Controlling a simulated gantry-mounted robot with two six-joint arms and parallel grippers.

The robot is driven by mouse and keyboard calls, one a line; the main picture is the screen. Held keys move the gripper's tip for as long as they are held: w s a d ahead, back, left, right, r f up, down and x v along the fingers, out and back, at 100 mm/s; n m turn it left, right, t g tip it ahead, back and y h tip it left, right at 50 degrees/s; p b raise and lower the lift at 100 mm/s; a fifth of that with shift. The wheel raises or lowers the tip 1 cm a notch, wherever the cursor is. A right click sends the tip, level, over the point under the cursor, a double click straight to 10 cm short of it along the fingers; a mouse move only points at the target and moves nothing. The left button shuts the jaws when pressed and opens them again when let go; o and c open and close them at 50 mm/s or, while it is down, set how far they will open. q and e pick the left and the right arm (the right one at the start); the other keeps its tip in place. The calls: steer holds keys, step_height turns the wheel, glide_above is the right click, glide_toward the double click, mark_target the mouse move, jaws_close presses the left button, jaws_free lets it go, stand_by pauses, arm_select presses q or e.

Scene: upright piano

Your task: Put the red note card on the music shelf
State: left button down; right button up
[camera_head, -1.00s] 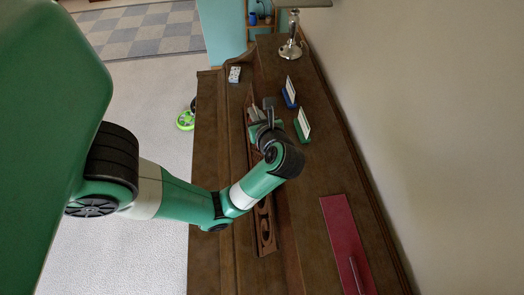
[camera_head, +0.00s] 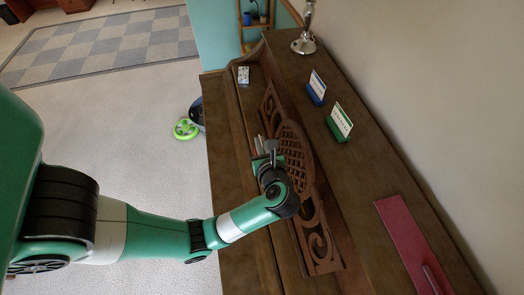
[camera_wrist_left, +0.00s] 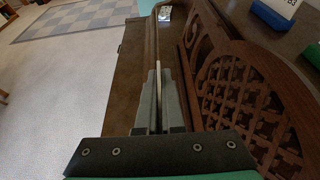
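My left gripper (camera_head: 263,149) is in front of the carved music desk (camera_head: 296,160) of the piano, beside its middle. In the left wrist view the fingers (camera_wrist_left: 159,98) are closed together on a thin pale card (camera_wrist_left: 158,72), seen edge-on and standing upright between them. Its face is hidden, so I cannot tell its colour. The fretwork (camera_wrist_left: 252,95) rises just to the right of the fingers there. I cannot tell whether the card touches the ledge at the foot of the desk. My right gripper is not in view.
On the piano top stand a card in a blue holder (camera_head: 315,92) and one in a green holder (camera_head: 340,125). A lamp base (camera_head: 304,42) is at the far end and a dark red flat object (camera_head: 405,230) at the near end. A small patterned box (camera_head: 243,74) lies far left.

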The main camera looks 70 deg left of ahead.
arm_select(q)
steer(key=shift+w+a+f+b, duration=0.5)
steer(key=shift+a+f, duration=0.9)
steer(key=shift+f, duration=0.35)
steer(key=shift+w+a+f+b, duration=0.35)
steer(key=shift+a+f+b, duration=0.2)
steer(key=shift+a+f, duration=1.05)
steer(key=shift+w+a+f+b, duration=0.5)
steer(key=shift+a+f, duration=0.7)
steer(key=shift+f, duration=0.75)
steer(key=shift+f, duration=0.2)
steer(key=c, duration=1.1)
jaws_free()
steer(key=shift+o, duration=0.2)
steer(key=shift+r, duration=0.1)
